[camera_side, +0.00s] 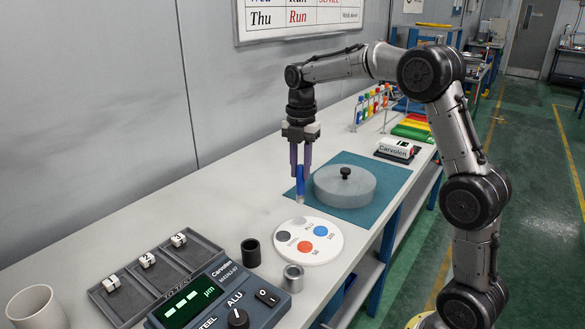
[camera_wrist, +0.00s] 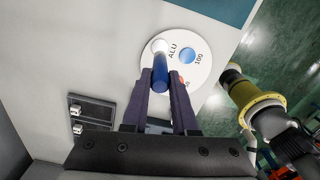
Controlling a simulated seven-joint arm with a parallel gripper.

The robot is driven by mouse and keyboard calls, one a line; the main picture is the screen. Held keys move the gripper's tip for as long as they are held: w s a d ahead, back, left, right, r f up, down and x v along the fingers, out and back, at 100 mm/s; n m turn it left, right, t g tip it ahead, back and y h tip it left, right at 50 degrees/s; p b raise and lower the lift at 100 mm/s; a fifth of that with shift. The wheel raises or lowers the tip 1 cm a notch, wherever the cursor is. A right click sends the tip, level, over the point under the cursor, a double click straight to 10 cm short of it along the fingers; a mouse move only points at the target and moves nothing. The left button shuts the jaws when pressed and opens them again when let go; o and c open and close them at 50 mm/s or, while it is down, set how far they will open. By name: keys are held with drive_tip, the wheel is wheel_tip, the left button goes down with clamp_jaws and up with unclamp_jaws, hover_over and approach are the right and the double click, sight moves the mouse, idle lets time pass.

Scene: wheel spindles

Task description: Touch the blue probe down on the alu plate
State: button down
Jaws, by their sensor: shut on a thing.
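My gripper (camera_side: 300,160) points down, its purple fingers shut on the blue probe (camera_side: 300,180). In the wrist view, the probe (camera_wrist: 160,72) is between the fingertips, its pale tip facing the white round board. The board (camera_side: 331,249) carries a grey alu plate (camera_side: 299,221) by the ALU label, a darker steel disc (camera_side: 283,236), a blue 100 disc (camera_side: 320,230) and an orange 50 disc (camera_side: 305,247). In the side view, the probe's tip shows just above the alu plate, with a gap between them. In the wrist view, tip and alu plate overlap and are hard to separate.
A round grey lidded block (camera_side: 345,187) stands on the teal mat (camera_side: 378,211) close behind. The gauge box (camera_side: 190,308) with lit display and knob, a dark cup (camera_side: 251,252), a metal ring (camera_side: 293,278), a tray of numbered blocks (camera_side: 178,262) and a white mug (camera_side: 37,308) are nearer.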

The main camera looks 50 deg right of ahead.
sight(300, 202)
drive_tip(key=shift+f, duration=2.55)
drive_tip(key=shift+f, duration=0.65)
drive_tip(key=shift+r, duration=3.6)
drive_tip(key=shift+m, duration=0.3)
